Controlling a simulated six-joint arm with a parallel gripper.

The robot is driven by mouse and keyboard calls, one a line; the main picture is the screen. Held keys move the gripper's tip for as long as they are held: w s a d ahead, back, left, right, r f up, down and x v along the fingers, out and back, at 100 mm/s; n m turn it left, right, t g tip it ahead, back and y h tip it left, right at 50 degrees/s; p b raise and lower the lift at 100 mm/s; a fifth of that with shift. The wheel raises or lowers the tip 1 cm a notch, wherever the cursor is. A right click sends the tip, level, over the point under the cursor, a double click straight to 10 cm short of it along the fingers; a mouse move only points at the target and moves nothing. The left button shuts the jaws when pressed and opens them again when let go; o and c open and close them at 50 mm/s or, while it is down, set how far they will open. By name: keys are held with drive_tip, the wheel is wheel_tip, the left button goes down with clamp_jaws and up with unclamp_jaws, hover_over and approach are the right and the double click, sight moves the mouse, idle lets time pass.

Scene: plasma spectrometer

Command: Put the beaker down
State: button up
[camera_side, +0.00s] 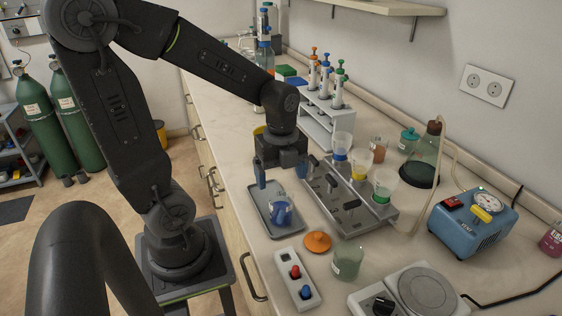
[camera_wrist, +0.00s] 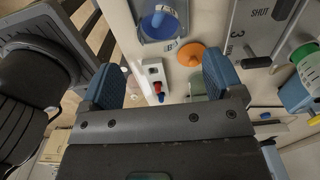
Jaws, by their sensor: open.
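A small clear beaker with blue contents (camera_side: 281,212) is on a shallow grey tray (camera_side: 258,196) in the side view. It also shows at the top of the wrist view (camera_wrist: 160,22). My gripper (camera_side: 282,178) is open above the tray, with its blue fingers apart and nothing between them. The fingers also show apart in the wrist view (camera_wrist: 163,82). A second glass beaker with pale green contents (camera_side: 347,263) stands on the bench nearer the side camera. The beakers and my fingers are apart.
A metal filtration manifold (camera_side: 350,205) with several coloured funnels stands right of the tray. An orange lid (camera_side: 317,241), a switch box (camera_side: 297,280), a hotplate (camera_side: 420,290) and a blue pump (camera_side: 472,225) are nearby. A pipette rack (camera_side: 325,120) stands behind.

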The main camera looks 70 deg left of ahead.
drive_tip(key=s+d+r+n+t, duration=0.3)
drive_tip(key=d+r+n+t, duration=0.2)
drive_tip(key=n, duration=1.3)
drive_tip(key=d+r, duration=0.3)
drive_tip(key=r, duration=0.1)
drive_tip(key=shift+s+d+r+t, duration=0.2)
drive_tip(key=shift+s+t, duration=0.1)
drive_tip(key=shift+s, duration=0.05)
drive_tip(key=shift+c, duration=0.3)
idle(0.5)
